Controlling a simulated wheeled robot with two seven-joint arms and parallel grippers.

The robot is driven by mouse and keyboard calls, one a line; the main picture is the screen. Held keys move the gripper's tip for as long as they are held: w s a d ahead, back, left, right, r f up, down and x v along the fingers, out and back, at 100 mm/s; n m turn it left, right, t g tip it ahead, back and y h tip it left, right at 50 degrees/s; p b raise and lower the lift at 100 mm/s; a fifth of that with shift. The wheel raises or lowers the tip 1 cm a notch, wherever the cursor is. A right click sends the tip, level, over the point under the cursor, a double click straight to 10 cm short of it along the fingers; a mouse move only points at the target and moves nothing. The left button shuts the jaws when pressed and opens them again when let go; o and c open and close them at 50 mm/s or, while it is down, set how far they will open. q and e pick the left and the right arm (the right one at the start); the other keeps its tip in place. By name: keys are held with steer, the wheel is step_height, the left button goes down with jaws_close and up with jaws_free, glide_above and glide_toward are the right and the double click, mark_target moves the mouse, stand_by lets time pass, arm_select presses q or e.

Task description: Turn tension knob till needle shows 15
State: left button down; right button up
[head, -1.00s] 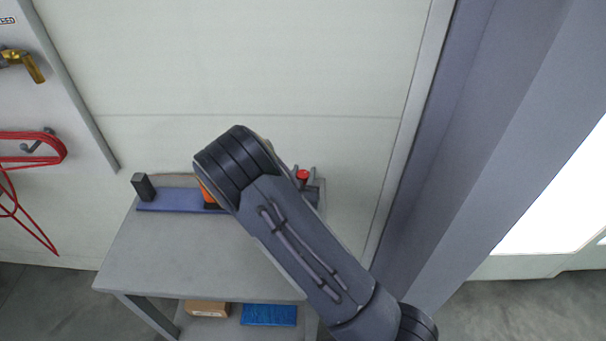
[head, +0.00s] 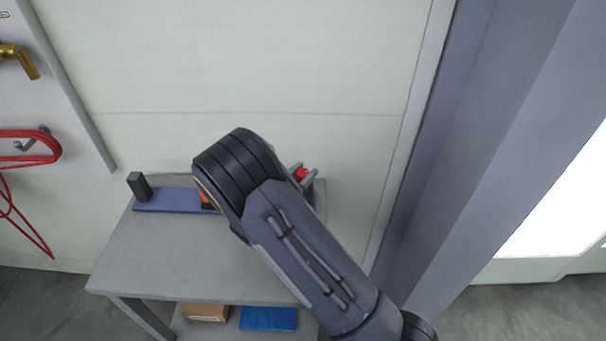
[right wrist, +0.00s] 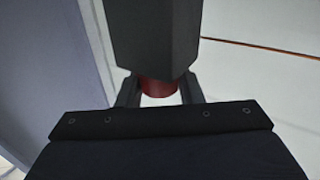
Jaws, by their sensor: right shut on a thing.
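The red tension knob (head: 302,174) shows behind my right arm, at the right end of a blue base bar (head: 168,205) on the grey bench. My right gripper (head: 301,176) is shut on it, with a grey finger on each side. In the right wrist view the red knob (right wrist: 158,88) sits between the two dark fingers (right wrist: 159,92), partly covered by a dark block-shaped part above it. An orange part (head: 206,197) of the device peeks out left of my arm. No needle or dial face shows. My left gripper is not in view.
The grey bench (head: 180,255) stands against a pale wall; its near top is clear. A dark block (head: 139,186) stands at the bar's left end. A box (head: 205,312) and a blue item (head: 268,318) lie on the lower shelf. A red coil (head: 30,150) hangs left; a column (head: 470,150) rises right.

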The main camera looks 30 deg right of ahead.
steer(key=o, duration=1)
steer(key=shift+c, duration=0.2)
steer(key=shift+s+a+f, duration=0.1)
steer(key=shift+s+a, duration=0.1)
steer(key=shift+a, duration=0.3)
steer(key=b+v, duration=0.1)
steer(key=v, duration=0.5)
steer(key=shift+s+a+b, duration=0.2)
steer(key=shift+a+b, duration=0.15)
steer(key=shift+b, duration=0.05)
